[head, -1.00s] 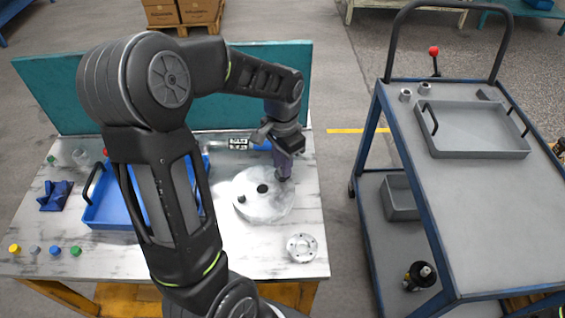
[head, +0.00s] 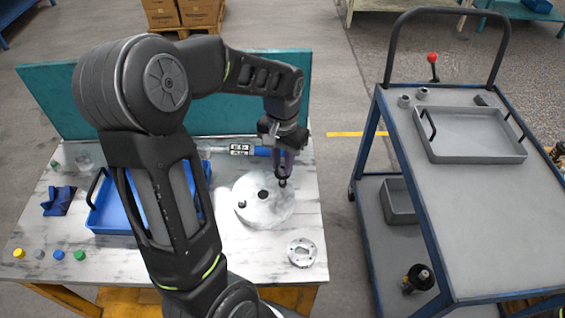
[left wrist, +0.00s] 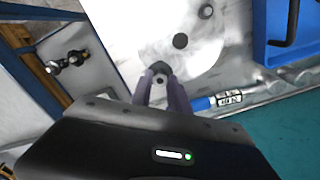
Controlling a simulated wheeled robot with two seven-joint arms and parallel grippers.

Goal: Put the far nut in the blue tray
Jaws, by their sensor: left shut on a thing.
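The far nut (head: 282,183) is a small dark piece at the far right of the pale round plate (head: 268,212). My left gripper (head: 283,176) points down and is shut on it. In the left wrist view the nut (left wrist: 160,70) sits between the fingertips, over or on the plate's edge; I cannot tell if it is clear of the plate. The blue tray (head: 113,210) lies left of the plate, partly hidden by my left arm; its corner also shows in the left wrist view (left wrist: 270,52). My right gripper is not in view.
Another dark nut (head: 241,204) is on the plate's left side. A blue-handled tool (head: 240,150) lies behind the plate. A metal flange (head: 301,252) lies in front. A teal panel (head: 50,95) closes the table's back. A grey cart (head: 475,210) stands to the right.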

